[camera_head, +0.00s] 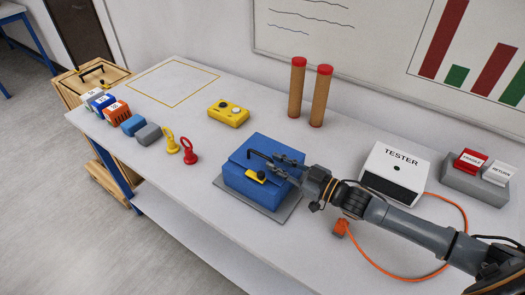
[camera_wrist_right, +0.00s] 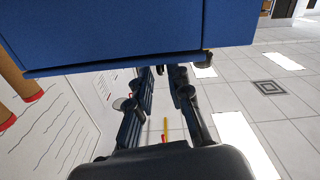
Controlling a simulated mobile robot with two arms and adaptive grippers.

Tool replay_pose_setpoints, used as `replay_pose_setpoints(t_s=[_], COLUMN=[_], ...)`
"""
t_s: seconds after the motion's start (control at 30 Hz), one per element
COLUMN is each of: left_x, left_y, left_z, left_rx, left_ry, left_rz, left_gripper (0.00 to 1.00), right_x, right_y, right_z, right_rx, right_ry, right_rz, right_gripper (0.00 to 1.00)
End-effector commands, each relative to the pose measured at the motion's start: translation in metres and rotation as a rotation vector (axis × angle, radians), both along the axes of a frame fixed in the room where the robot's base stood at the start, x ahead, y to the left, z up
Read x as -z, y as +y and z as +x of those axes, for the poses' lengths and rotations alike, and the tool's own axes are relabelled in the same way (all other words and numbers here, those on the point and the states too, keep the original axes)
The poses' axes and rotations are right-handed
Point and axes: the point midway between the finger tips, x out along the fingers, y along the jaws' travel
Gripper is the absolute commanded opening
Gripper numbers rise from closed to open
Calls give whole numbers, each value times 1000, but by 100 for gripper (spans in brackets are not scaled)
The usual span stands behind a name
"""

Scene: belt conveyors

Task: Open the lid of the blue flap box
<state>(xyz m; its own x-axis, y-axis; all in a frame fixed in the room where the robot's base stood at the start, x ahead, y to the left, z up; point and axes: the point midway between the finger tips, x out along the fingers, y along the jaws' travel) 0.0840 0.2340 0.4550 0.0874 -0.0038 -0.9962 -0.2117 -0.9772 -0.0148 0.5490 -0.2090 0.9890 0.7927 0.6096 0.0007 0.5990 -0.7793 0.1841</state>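The blue flap box (camera_head: 283,144) sits on a thin grey mat (camera_head: 287,208) on the table in the head view. Its lid looks closed, with a yellow tab (camera_head: 256,176) on the near side. My right gripper (camera_head: 266,164) reaches in from the right, over the box near the yellow tab, partly covering its top. Its dark fingers are apart, and I see nothing held between them. In the right wrist view the blue box (camera_wrist_right: 120,30) fills the top, and the gripper (camera_wrist_right: 166,72) shows a gap between its fingers. Whether the fingers touch the box cannot be told. My left gripper is not in view.
A white tester (camera_head: 397,160) with an orange cable stands right of the box. Two brown tubes (camera_head: 297,90) stand behind it.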

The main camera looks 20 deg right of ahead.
Motion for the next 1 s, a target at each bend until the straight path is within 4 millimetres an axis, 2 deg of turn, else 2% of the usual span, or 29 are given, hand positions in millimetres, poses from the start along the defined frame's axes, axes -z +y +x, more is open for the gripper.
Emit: replay_pose_setpoints(t_s=[0.1,0.3,0.53,0.7,0.8,1.0], left_x=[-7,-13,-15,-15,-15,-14], left_y=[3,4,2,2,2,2], left_z=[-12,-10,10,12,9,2], left_rx=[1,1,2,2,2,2], left_ry=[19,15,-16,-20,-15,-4], left_rz=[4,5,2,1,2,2], left_gripper=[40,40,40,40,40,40], right_x=[-4,-3,-1,0,0,0], right_y=[13,29,34,34,34,34], right_z=[17,38,44,44,44,44], right_rx=[0,1,0,0,0,0], right_ry=[-4,-2,0,0,0,-1], right_rz=[2,1,-2,-1,-1,-1], right_gripper=[19,19,19,19,0,0])
